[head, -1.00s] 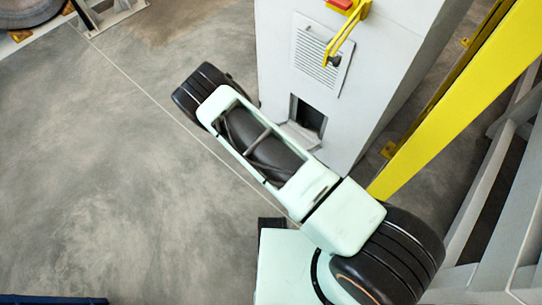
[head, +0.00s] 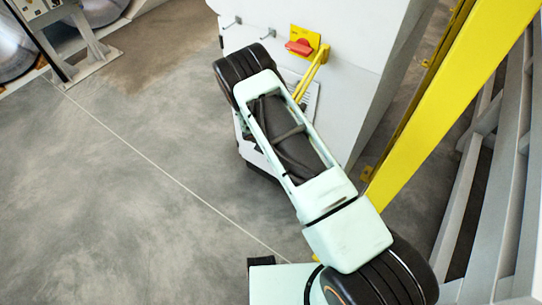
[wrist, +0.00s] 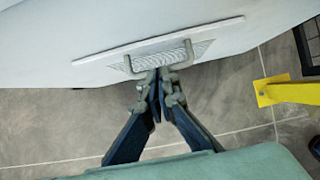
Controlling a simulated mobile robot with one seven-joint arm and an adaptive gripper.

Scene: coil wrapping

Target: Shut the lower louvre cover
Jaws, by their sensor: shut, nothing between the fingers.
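In the wrist view, a pale louvred cover (wrist: 120,66) with a grey bar handle (wrist: 188,50) is on the white cabinet face, seen at a steep slant. I cannot tell whether it sits flush or whether this is the lower one. In the head view, my arm hides the lower part of the cabinet front (head: 350,50), including the lower opening and my gripper. Part of the upper louvre panel (head: 311,100) shows right of my arm.
A red switch (head: 300,47) on a yellow plate and a yellow bar (head: 312,72) stick out above the louvres. Small hooks (head: 266,34) are at upper left. A yellow post (head: 425,110) and grey rails stand at right.

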